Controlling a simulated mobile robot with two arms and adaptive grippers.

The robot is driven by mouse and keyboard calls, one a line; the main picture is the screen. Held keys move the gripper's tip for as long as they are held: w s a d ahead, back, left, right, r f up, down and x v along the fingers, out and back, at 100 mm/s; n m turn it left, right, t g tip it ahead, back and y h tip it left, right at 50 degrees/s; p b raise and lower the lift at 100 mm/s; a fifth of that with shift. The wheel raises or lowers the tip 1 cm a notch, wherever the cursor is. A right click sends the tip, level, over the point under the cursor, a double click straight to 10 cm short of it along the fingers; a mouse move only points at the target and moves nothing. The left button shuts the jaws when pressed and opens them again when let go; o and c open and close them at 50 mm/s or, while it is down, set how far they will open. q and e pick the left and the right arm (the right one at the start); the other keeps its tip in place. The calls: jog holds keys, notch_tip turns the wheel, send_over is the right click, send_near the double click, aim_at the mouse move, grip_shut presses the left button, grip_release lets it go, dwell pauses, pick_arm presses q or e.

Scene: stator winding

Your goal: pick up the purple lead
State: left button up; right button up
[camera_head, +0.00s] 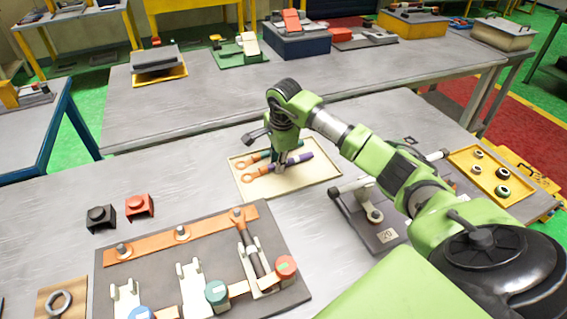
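The purple lead (301,158) lies in a cream tray (318,173) on the near table. Its purple sleeve shows to the right of my gripper, and an orange part with a ring end shows to the left. A green lead (261,156) lies behind it in the same tray. My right gripper (282,168) points down over the tray, at the middle of the purple lead, and hides part of it. The fingers are small and dark here, so I cannot tell whether they are open or closed on the lead. My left gripper is not in view.
A dark fixture board (205,290) with an orange bar and coloured terminals stands in front of the tray. Black (100,218) and red (139,206) blocks sit at left. A dark plate (372,225) and a yellow tray (478,163) with rings lie at right.

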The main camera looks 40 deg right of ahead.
grip_shut()
jog(key=shift+w+r+b, duration=0.1)
jog(key=shift+r+b, duration=0.25)
jog(key=shift+r, duration=0.15)
jog(key=r, duration=0.1)
jog(key=r+b, duration=0.1)
jog(key=shift+s+a+r, duration=0.2)
jog(key=shift+r, duration=0.15)
jog(key=s+a+r+b, duration=0.3)
jog(key=s+a+r, duration=0.5)
jog(key=s+r, duration=0.1)
jog(key=shift+s+a+r, duration=0.15)
jog(key=shift+s+a, duration=0.15)
jog(key=shift+s, duration=0.5)
